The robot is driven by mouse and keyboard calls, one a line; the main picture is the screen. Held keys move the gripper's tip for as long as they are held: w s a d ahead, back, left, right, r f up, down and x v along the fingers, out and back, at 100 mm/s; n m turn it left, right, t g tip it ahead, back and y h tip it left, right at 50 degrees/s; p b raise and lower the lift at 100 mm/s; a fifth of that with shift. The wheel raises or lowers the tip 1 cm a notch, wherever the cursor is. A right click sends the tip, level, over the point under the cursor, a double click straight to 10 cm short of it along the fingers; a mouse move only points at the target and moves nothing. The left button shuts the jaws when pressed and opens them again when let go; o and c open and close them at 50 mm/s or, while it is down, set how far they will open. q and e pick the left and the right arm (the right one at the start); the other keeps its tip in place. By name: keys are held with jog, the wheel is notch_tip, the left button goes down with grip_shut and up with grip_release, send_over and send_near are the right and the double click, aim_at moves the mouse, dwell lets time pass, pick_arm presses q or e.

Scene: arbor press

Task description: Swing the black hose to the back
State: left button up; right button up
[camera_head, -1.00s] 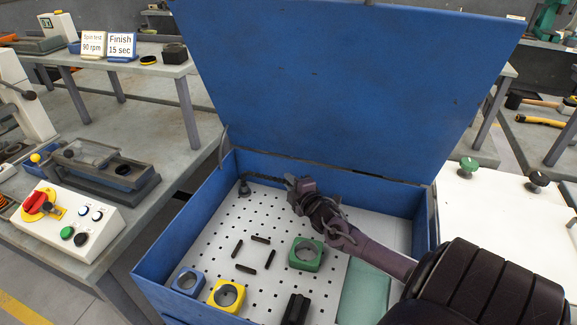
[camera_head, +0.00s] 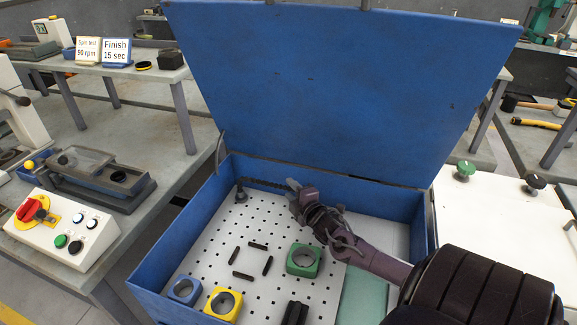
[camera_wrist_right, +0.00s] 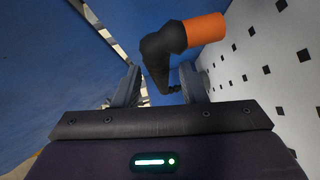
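The black hose (camera_head: 262,183) runs along the back left inside the blue box, from a round base (camera_head: 241,195) on the perforated white plate toward my right gripper (camera_head: 293,187). In the right wrist view, the hose (camera_wrist_right: 158,52) shows a black bend with an orange end piece (camera_wrist_right: 206,30). The two fingers of my right gripper (camera_wrist_right: 163,88) stand apart, one on each side of the hose's lower part. A clear gap shows between fingers and hose; whether the hose lies fully between the fingertips is hard to tell. My left gripper is not in view.
The raised blue lid (camera_head: 340,85) stands behind the hose, and the box's back wall (camera_head: 330,180) is close to my gripper. A green block (camera_head: 304,272), a yellow block (camera_head: 212,308), a blue block (camera_head: 172,292) and several black pins are on the plate.

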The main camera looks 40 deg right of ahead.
jog(key=shift+v, duration=2.5)
